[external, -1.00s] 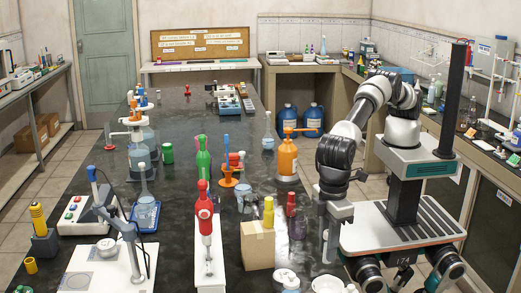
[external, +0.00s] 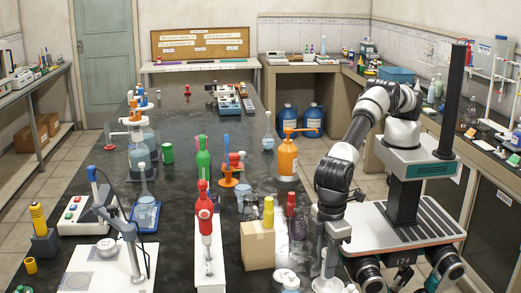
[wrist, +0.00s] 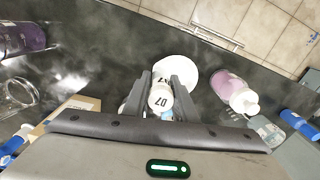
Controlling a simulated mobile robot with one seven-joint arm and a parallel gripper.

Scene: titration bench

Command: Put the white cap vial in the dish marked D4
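The white cap vial (wrist: 159,97), its cap printed 07, is between the two fingers of my gripper (wrist: 162,84) in the wrist view. The fingers are close along both its sides and appear shut on it. A white round dish (wrist: 189,71) lies just past the fingertips; the vial overlaps it in the picture, and I cannot tell if they touch. No D4 mark is readable. In the external view my gripper (external: 328,265) is low over the dish (external: 325,285) at the bench's near right edge; the vial cannot be made out there.
A pinkish bottle with a white top (wrist: 236,92) lies to the right of the dish in the wrist view. A white-topped bottle (external: 287,279) is near the front edge.

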